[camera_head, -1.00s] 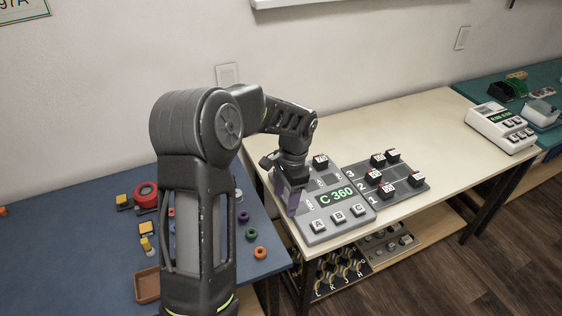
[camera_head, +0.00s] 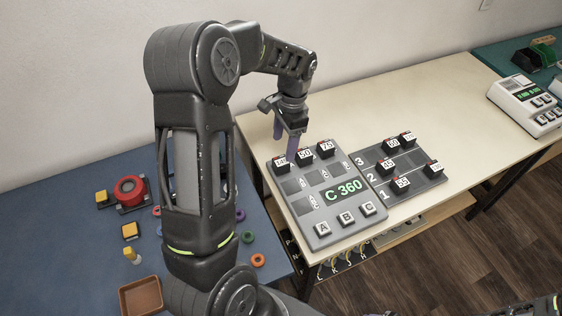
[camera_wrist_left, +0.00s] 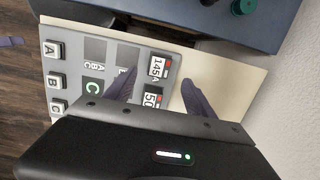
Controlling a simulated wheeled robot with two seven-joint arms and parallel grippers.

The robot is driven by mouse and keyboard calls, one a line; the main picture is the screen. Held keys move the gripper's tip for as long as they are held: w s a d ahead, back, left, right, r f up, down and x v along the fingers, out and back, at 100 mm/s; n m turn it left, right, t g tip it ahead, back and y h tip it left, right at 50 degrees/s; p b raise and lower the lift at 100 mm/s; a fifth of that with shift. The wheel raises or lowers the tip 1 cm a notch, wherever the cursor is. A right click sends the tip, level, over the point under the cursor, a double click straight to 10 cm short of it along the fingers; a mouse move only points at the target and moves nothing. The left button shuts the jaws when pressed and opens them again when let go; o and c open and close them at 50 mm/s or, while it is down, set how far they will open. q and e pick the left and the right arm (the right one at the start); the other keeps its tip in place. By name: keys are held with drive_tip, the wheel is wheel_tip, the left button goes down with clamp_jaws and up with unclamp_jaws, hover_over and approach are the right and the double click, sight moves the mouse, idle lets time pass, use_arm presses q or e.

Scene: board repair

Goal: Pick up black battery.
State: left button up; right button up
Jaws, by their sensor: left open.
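Black batteries with white number labels sit in the top row of the grey device (camera_head: 318,229): one marked 145 (camera_head: 280,164), one marked 50 (camera_head: 304,156) and one marked 75 (camera_head: 326,149). Several more black batteries (camera_head: 401,184) stand on the dark numbered tray (camera_head: 414,191) to its right. My left gripper (camera_head: 285,147) is open above the device's back left corner, near the 145 and 50 batteries. In the left wrist view, its purple fingers lie either side of the 145 battery (camera_wrist_left: 157,66) and 50 battery (camera_wrist_left: 152,97), with nothing held.
The device shows C 360 and has buttons A, B and C (camera_head: 345,218). A blue table (camera_head: 80,220) with a brown tray (camera_head: 141,296) and small coloured parts is at left. A second white device (camera_head: 525,104) stands at right. The wooden tabletop (camera_head: 440,95) behind is bare.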

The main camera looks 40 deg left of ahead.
sight(281, 161)
use_arm(q)
drive_tip(key=shift+s+a+f, duration=0.1)
drive_tip(key=shift+s+f, duration=0.05)
drive_tip(key=shift+f, duration=1.2)
drive_tip(key=f, duration=0.1)
drive_tip(key=f+p, duration=0.1)
drive_tip(key=f, duration=0.1)
drive_tip(key=f+p, duration=0.1)
drive_tip(key=shift+s+a+f, duration=0.1)
drive_tip(key=shift+s+f, duration=0.2)
drive_tip(key=shift+s, duration=0.05)
drive_tip(key=shift+f, duration=0.25)
clamp_jaws()
